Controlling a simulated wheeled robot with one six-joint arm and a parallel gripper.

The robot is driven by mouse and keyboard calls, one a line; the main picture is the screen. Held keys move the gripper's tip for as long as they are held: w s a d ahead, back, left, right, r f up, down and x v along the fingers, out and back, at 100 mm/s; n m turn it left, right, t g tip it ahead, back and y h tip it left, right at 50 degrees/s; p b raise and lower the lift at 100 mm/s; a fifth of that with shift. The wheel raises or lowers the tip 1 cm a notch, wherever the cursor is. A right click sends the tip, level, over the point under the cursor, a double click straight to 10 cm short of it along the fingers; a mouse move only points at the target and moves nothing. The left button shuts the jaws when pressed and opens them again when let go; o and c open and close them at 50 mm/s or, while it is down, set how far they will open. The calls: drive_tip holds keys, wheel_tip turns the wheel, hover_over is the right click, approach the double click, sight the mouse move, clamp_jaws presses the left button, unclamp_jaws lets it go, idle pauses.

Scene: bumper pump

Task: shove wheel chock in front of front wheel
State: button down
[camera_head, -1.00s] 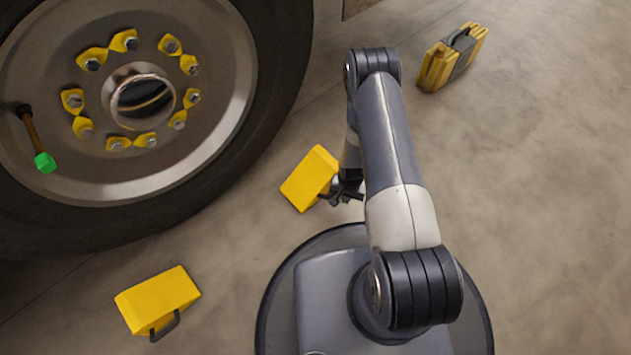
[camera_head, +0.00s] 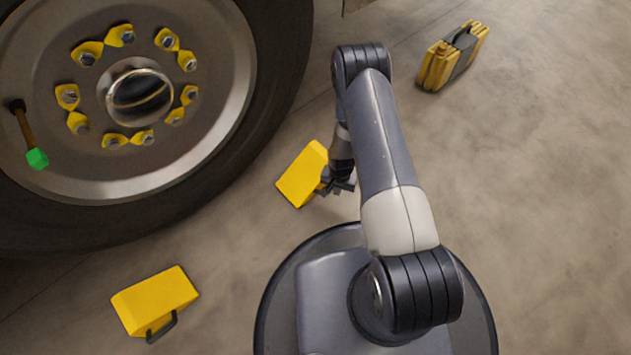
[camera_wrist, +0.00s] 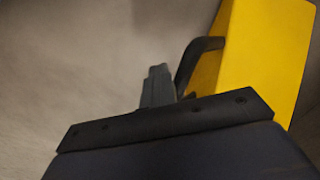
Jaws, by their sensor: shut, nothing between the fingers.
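A yellow wheel chock (camera_head: 303,174) lies on the floor to the right of the big wheel (camera_head: 262,110), with a strip of floor between them. A second yellow chock (camera_head: 155,300) with a dark handle lies below the wheel at lower left. My gripper (camera_head: 345,185) is shut and empty at the right side of the first chock. In the wrist view the shut fingers (camera_wrist: 158,85) are beside the dark handle of the yellow chock (camera_wrist: 262,60). I cannot tell whether they touch it.
A yellow and grey case (camera_head: 453,57) stands on the floor at upper right. The floor on the right is clear.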

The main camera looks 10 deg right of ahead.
drive_tip(key=shift+w+a+b, duration=0.3)
drive_tip(key=shift+w+a, duration=1.75)
drive_tip(key=shift+w, duration=0.3)
drive_tip(key=shift+w+a+b, duration=0.3)
drive_tip(key=shift+w+a, duration=1.7)
drive_tip(key=shift+w, duration=0.35)
drive_tip(key=shift+w+a+b, duration=0.3)
drive_tip(key=shift+w+a, duration=1.75)
drive_tip(key=shift+w, duration=0.3)
drive_tip(key=shift+s, duration=0.1)
drive_tip(key=shift+d, duration=0.1)
drive_tip(key=shift+s+d+p, duration=0.85)
drive_tip(key=shift+s+d, duration=0.1)
drive_tip(key=shift+s, duration=0.15)
wheel_tip(320, 180, up, 10)
drive_tip(key=p, duration=0.4)
drive_tip(key=shift+p, duration=0.35)
drive_tip(key=b, duration=0.3)
hover_over(305, 165)
drive_tip(key=shift+a+f, duration=0.1)
drive_tip(key=shift+f, duration=3.1)
